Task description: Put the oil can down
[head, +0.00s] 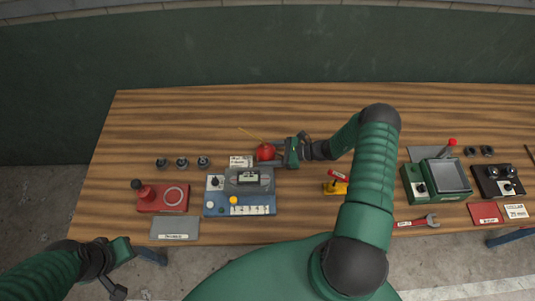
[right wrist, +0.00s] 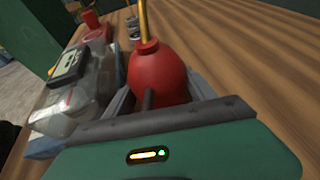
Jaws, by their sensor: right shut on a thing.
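The oil can (head: 265,152) is a red round can with a thin yellow spout. In the head view it is behind the blue device, and its spout points up and left. My right gripper (head: 273,153) is shut on it from the right. In the right wrist view the red can (right wrist: 157,75) stands between the two grey fingers, spout upward; its lower part is hidden. I cannot tell whether its base touches the table. My left gripper (head: 122,270) is at the lower left, off the table's front edge, with nothing visible in it; its finger opening is unclear.
The wooden table (head: 220,110) is clear at the back. A blue device (head: 240,205) and a small white label card (head: 240,161) are close to the can. Several dark knobs (head: 182,163), a red device (head: 160,197) and a grey plate (head: 175,229) lie left. A yellow-based red-handled item (head: 336,186) stands right.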

